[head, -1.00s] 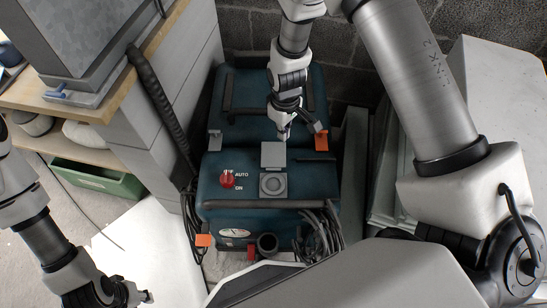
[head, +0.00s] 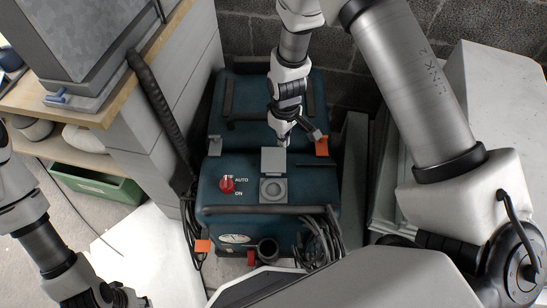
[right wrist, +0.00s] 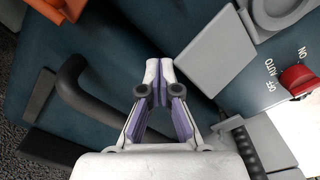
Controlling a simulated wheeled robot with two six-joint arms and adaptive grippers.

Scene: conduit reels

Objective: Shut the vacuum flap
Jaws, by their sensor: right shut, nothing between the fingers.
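The blue vacuum (head: 215,205) stands in the middle of the head view. Its grey square flap (head: 273,160) is open, swung back behind the round grey socket (head: 273,190), which is uncovered. In the right wrist view the flap (right wrist: 203,53) lies right of the fingertips and the socket (right wrist: 283,10) is at the top right. My right gripper (head: 285,143) is shut and empty, just behind the flap; its fingertips (right wrist: 159,65) show close to the flap's edge, and I cannot tell if they touch. My left gripper (head: 132,301) is at the bottom left, partly cut off by the frame.
The red knob (head: 227,184) sits left of the socket. A black handle bar (head: 265,210) crosses the vacuum's front, with coiled cable (head: 322,238) at its right. Orange latches (head: 321,146) stick out at the sides. A wooden bench (head: 110,110) stands left, a block wall behind.

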